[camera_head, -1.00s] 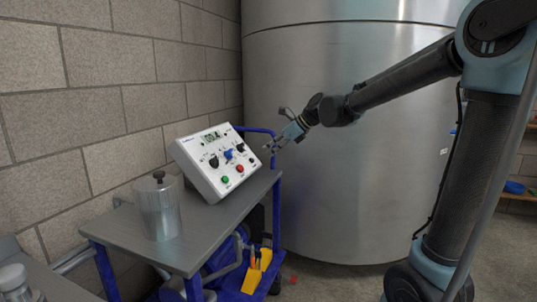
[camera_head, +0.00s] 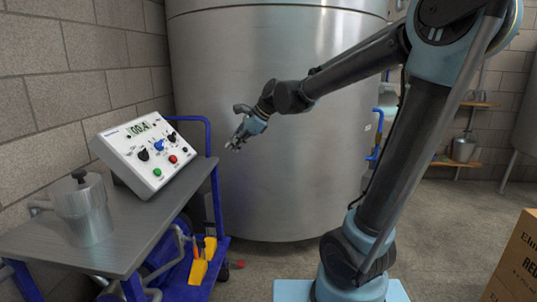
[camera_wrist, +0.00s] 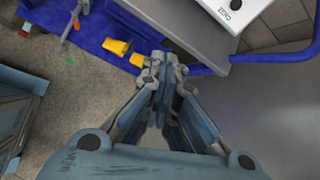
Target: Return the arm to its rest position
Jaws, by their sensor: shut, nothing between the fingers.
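My gripper (camera_head: 236,142) is shut and empty at the end of my raised arm, in front of the big steel tank. In the head view it hangs in the air to the right of the control box (camera_head: 143,150), apart from it. In the wrist view my gripper (camera_wrist: 166,68) points at the trolley's edge, with its fingertips together and nothing between them. The white sloped control box has a lit display, several knobs, and a green and a red button. A corner of it also shows at the top of the wrist view (camera_wrist: 228,10).
The grey-topped trolley (camera_head: 125,225) with blue frame stands at left; a lidded metal pot (camera_head: 84,212) is on it. Yellow tools (camera_head: 198,268) sit low on it. The steel tank (camera_head: 285,165) fills the back. A cardboard box (camera_head: 515,262) stands at right. Floor between is clear.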

